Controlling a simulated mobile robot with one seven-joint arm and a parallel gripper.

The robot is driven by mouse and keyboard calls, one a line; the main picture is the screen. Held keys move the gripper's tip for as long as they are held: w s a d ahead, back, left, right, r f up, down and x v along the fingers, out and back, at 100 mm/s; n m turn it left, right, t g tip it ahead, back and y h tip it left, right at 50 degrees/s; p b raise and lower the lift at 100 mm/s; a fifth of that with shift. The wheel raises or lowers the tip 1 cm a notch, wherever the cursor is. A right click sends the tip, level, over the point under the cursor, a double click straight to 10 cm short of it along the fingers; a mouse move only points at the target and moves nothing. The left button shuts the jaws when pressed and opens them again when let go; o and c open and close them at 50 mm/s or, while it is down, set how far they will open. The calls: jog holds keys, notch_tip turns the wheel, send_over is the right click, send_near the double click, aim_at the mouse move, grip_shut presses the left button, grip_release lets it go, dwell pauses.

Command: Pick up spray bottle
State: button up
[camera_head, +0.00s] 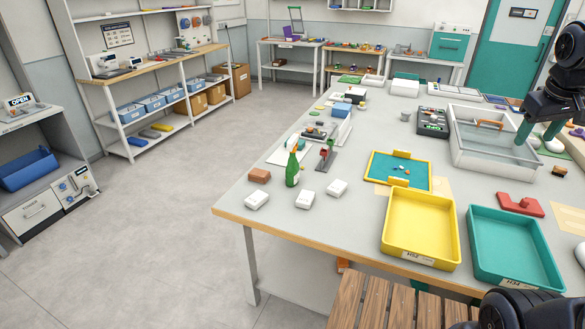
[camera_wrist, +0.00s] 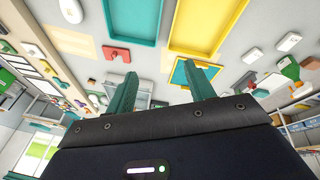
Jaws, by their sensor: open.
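The green spray bottle (camera_head: 293,168) stands upright on the large table near its left edge, with an orange part at its top. In the wrist view the spray bottle (camera_wrist: 290,70) shows at the far right, tilted by the camera angle. My gripper (camera_head: 537,137) is at the right of the head view, above the clear-walled bin, far from the bottle. Its two green fingers are apart with nothing between them. In the wrist view my gripper (camera_wrist: 160,72) also shows open and empty.
White blocks (camera_head: 305,198) and a brown block (camera_head: 260,175) lie close around the bottle. A small red-topped stand (camera_head: 326,157) is just to its right.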

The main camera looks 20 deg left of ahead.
jog(key=w+a+n+h, duration=0.3)
jog(key=w+a+n, duration=0.65)
jog(key=w, duration=0.65)
jog(key=w+a+f+n+t+h, duration=0.1)
jog(key=w+a+n+t, duration=0.2)
jog(key=a, duration=0.8)
jog(key=w+a+f+n+t+h, duration=0.1)
jog(key=w+a+n, duration=0.35)
jog(key=a, duration=0.55)
jog(key=s+a+n+t, duration=0.1)
jog(key=a+n+t, duration=0.4)
jog(key=a, duration=1.4)
jog(key=s+a+n+t+y, duration=0.2)
jog(key=s+a+n+t, duration=0.3)
jog(key=a, duration=0.6)
jog(key=s+a+n+y, duration=0.1)
jog(key=s+a+n, duration=0.2)
jog(key=s+a, duration=0.55)
send_near(292, 152)
jog(key=w, duration=0.6)
jog(key=shift+d, duration=0.4)
jog(key=shift+w+d, duration=0.15)
jog(key=shift+w, duration=2.6)
jog(key=shift+r, duration=0.1)
grip_shut()
